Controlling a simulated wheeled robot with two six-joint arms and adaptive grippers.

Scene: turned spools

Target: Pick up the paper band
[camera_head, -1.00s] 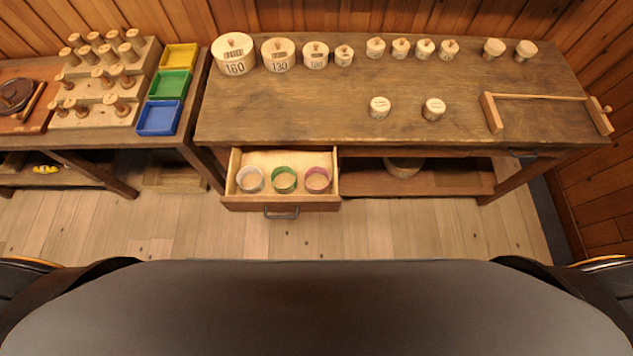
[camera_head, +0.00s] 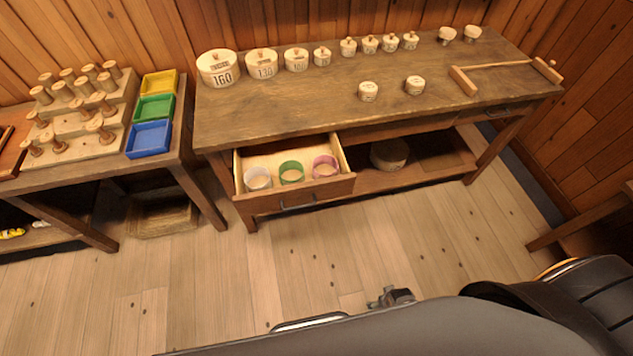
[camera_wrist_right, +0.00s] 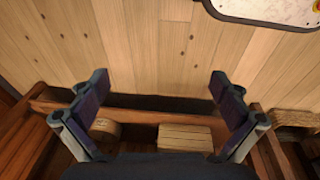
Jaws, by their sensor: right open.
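Three ring-shaped bands stand in the open drawer (camera_head: 340,189) of the long workbench in the head view: a whitish band (camera_head: 257,180) at left, a green band (camera_head: 291,173) in the middle and a pink band (camera_head: 325,167) at right. The frames do not show which is the paper one. My right gripper (camera_wrist_right: 159,82) is open and empty in the right wrist view, with floor planks between and beyond its fingers. No band shows in that view. My left gripper is not in view.
The workbench top (camera_head: 320,105) carries lidded round boxes along its back and a wooden frame (camera_head: 505,66) at right. A side table at left holds stepped spools and yellow, green and blue trays (camera_head: 149,138). The floor (camera_head: 220,285) before the drawer is clear.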

